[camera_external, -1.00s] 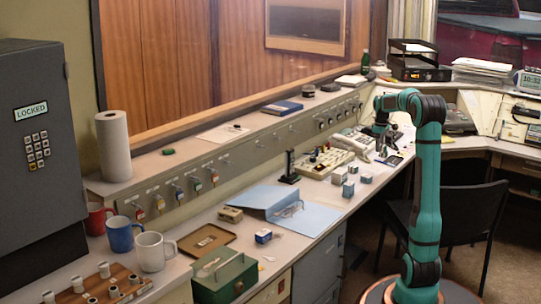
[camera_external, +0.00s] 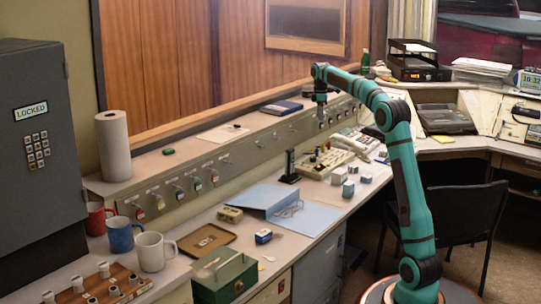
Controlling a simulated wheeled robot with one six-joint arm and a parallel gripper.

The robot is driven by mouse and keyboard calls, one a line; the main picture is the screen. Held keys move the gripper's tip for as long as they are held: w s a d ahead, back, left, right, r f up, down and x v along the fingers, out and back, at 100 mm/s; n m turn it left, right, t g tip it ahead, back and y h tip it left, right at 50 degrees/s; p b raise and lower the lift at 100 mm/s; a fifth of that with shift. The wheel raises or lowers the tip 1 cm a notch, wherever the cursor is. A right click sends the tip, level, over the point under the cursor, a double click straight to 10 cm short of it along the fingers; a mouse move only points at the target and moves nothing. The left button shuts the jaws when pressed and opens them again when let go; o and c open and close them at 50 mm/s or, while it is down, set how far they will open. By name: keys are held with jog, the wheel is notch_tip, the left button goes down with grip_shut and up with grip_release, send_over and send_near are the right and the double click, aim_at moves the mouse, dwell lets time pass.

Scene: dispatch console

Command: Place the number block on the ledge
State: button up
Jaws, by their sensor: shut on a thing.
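The ledge (camera_external: 258,124) is the long, pale raised shelf above the switch panel, under the wood-framed window. My gripper (camera_external: 320,99) points down at the ledge's far part, to the right of a blue notebook (camera_external: 281,107). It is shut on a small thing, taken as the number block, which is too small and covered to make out. I cannot tell whether the block touches the ledge. Several small grey blocks (camera_external: 348,189) stand on the desk below, apart from my gripper.
A paper sheet (camera_external: 223,133) and a paper towel roll (camera_external: 114,146) are on the ledge. A green bottle (camera_external: 365,62) stands at its far end. A telephone (camera_external: 352,141) and a keypad console (camera_external: 325,162) sit on the desk below. Bare ledge shows between the items.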

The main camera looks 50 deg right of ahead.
jog(key=w+a+r+n, duration=0.55)
jog(key=w+a, duration=0.55)
jog(key=a, duration=0.3)
notch_tip(320, 180, up, 6)
jog(key=f+n, duration=0.1)
jog(key=n, duration=0.3)
send_over(254, 127)
jog(key=shift+a+f, duration=0.15)
jog(key=shift+f, duration=4.4)
jog(key=shift+f, duration=0.2)
jog(key=o, duration=1)
jog(key=shift+c, duration=0.2)
jog(key=shift+r, duration=0.1)
notch_tip(254, 127, up, 8)
